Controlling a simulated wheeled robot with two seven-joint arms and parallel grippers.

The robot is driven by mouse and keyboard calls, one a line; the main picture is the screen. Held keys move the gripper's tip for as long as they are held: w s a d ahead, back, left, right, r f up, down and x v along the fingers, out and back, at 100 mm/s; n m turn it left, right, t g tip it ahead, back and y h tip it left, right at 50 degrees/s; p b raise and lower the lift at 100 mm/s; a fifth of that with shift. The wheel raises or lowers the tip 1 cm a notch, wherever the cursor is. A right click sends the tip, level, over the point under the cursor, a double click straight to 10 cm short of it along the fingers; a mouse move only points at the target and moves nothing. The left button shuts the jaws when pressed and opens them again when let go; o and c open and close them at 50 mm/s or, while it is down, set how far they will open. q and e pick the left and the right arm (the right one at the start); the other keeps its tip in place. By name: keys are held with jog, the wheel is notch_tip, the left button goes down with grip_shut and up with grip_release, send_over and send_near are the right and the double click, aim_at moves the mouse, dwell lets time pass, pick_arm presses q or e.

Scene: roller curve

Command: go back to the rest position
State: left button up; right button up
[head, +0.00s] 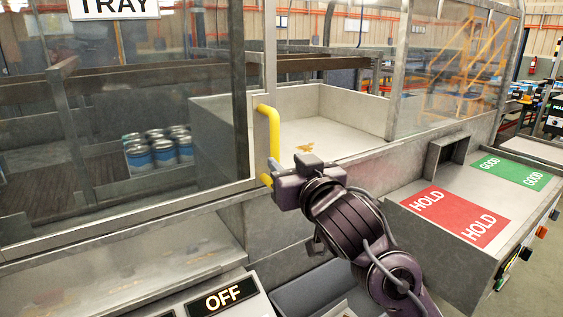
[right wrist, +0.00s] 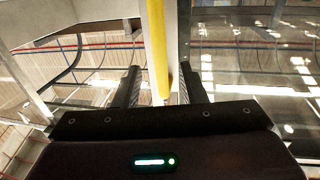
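My right gripper (head: 273,172) is at the lower end of the yellow handle (head: 272,130) on the glazed door of the machine. In the right wrist view its two fingers (right wrist: 160,80) are spread apart, and the yellow handle (right wrist: 158,45) runs between them with gaps beside it. I cannot tell whether a finger touches the handle. The gripper holds nothing that I can see. My left gripper is out of view.
The glazed door (head: 130,120) is at left, with cans (head: 160,150) behind it. An open pale bay (head: 330,132) lies right of the handle. A HOLD/GOOD shelf (head: 425,225) juts out at right. An OFF panel (head: 225,300) is at the bottom.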

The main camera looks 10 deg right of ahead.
jog(key=shift+s, duration=0.25)
